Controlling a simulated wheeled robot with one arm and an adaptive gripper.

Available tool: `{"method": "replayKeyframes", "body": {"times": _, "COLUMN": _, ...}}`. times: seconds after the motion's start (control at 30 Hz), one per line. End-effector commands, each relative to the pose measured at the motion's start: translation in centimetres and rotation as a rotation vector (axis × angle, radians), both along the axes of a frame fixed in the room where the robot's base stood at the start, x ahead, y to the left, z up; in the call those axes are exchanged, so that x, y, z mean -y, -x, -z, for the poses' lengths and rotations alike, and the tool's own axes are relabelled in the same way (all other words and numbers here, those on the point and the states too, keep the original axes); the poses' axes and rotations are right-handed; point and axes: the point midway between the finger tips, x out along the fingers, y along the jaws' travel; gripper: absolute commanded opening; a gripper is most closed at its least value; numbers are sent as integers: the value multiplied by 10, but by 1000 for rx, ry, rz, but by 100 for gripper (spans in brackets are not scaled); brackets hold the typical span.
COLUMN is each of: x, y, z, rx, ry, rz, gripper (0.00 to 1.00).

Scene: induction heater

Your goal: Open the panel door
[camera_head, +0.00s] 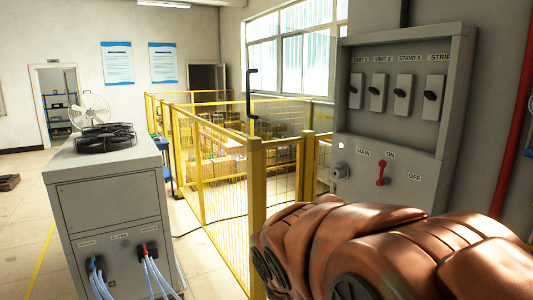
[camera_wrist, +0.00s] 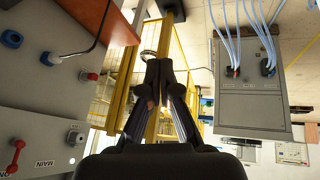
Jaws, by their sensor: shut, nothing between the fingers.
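A grey wall panel (camera_head: 357,130) is at the right of the head view. It bears several black switches on white plates and a red lever (camera_head: 382,172) by the labels MAIN, ON and OFF. I cannot tell which part is its door. My gripper (camera_wrist: 161,68) is shut and empty, apart from the panel. In the head view my arm hides the panel's lower part.
A grey cabinet (camera_head: 110,205) with a fan on top and blue-white cables stands at left, also in the wrist view (camera_wrist: 252,112). Yellow mesh fencing (camera_head: 225,175) runs between cabinet and panel. A black bent bar (camera_head: 251,95) shows before the window. Floor at far left is mostly clear.

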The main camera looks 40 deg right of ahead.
Motion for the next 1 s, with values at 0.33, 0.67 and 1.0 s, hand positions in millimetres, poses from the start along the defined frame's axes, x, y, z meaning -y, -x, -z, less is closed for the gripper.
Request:
{"method": "replayKeyframes", "body": {"times": 0.33, "x": 116, "y": -84, "z": -111, "rx": 506, "ry": 208, "rz": 113, "gripper": 0}}
{"method": "replayKeyframes", "body": {"times": 0.67, "x": 170, "y": -117, "z": -217, "rx": 887, "ry": 325, "rz": 23, "gripper": 0}}
{"method": "replayKeyframes", "body": {"times": 1.0, "x": 174, "y": -119, "z": -278, "rx": 1115, "ry": 316, "rz": -213, "gripper": 0}}
